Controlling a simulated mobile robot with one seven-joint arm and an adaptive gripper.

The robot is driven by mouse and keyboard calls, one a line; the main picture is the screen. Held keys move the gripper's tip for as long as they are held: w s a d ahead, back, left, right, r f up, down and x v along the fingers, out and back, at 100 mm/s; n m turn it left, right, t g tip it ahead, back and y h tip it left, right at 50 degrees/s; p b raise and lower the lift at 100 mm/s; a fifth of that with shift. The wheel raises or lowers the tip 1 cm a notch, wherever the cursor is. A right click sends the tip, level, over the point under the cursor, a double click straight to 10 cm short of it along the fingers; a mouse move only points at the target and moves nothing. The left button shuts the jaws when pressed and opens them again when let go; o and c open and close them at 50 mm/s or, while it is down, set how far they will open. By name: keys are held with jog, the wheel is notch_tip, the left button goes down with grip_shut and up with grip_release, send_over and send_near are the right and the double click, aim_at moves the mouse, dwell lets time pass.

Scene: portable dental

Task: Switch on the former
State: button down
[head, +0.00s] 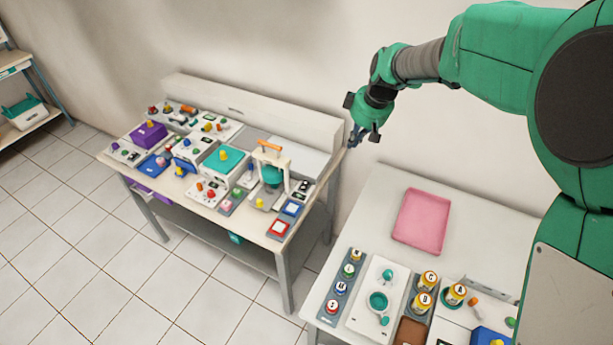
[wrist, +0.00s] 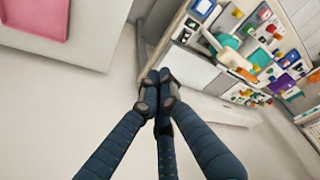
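A white-framed device with an orange handle on top and a teal round part inside, which looks like the former (head: 285,163), stands upright towards the right end of the far worktable (head: 215,208). Its switch is too small to make out. My gripper (head: 359,136) hangs in the air to the right of that worktable's right end, clear of the former. In the wrist view my gripper's dark blue fingers (wrist: 159,78) meet at their tips with nothing between them.
Several small boxes with coloured knobs crowd the far worktable, among them a purple box (head: 148,134) and a teal-topped box (head: 223,158). A nearer table holds a pink tray (head: 421,221) and several jars. A floor gap separates the tables.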

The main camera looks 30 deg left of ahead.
jog(key=a+f+n+g, duration=0.1)
jog(key=a+f+n, duration=0.2)
jog(key=a+f, duration=1)
jog(key=shift+w+a+f, duration=0.3)
jog(key=shift+a+f, duration=0.1)
jog(key=shift+a, duration=0.5)
jog(key=b, duration=0.2)
send_over(307, 177)
jog(key=s, duration=0.4)
jog(key=f, duration=1.1)
jog(key=shift+w+d+f, duration=0.15)
jog(key=shift+d+f, duration=0.1)
jog(key=shift+d, duration=0.1)
jog(key=shift+w+f, duration=0.25)
jog(key=shift+f, duration=0.7)
jog(key=shift+f, duration=0.1)
jog(key=shift+w+f+g, duration=0.25)
jog(key=shift+w+g, duration=0.05)
jog(key=shift+g, duration=0.2)
jog(key=shift+w+f+g, duration=0.2)
jog(key=shift+w+g, duration=0.1)
jog(key=shift+g, duration=0.6)
jog(key=shift+w+f, duration=0.15)
